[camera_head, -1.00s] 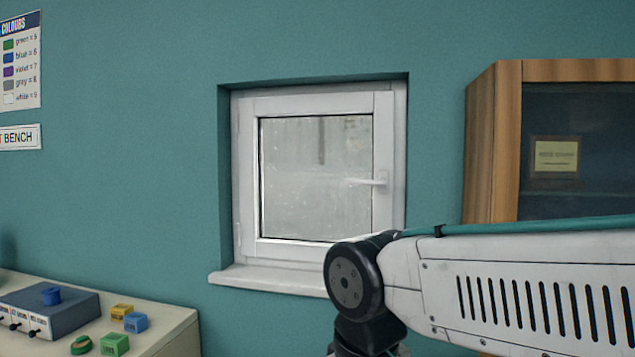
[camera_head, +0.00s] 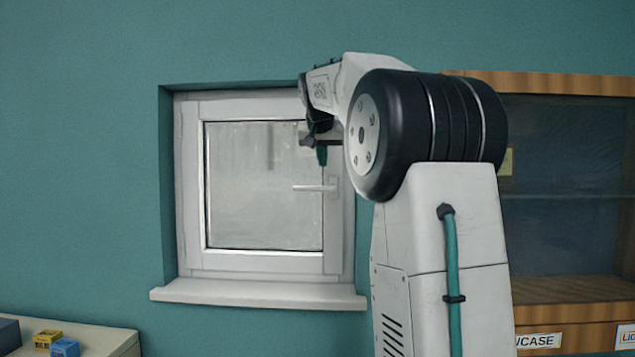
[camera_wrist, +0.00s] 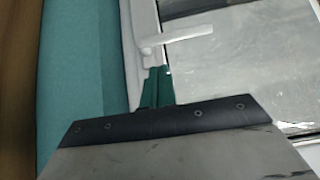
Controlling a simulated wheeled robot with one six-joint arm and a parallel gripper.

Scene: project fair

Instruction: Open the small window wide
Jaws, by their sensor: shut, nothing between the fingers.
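The small window (camera_head: 248,210) has a white frame and a dirty pane, set in a recess of the teal wall. Its sash looks closed in the frame. Its white handle (camera_head: 312,188) is on the right side of the sash and lies level, pointing left. My gripper (camera_head: 322,156) is shut and empty, with teal fingertips just above the handle's right part. In the wrist view the handle (camera_wrist: 185,40) lies just beyond the fingertips (camera_wrist: 156,86). I cannot tell whether they touch. My arm covers the window's upper right corner.
A white sill (camera_head: 250,293) juts out under the window. A wooden showcase (camera_head: 575,290) with dark glass stands to the right, partly behind my arm. At lower left is a bench (camera_head: 105,343) with small coloured blocks (camera_head: 65,347). The wall left of the window is clear.

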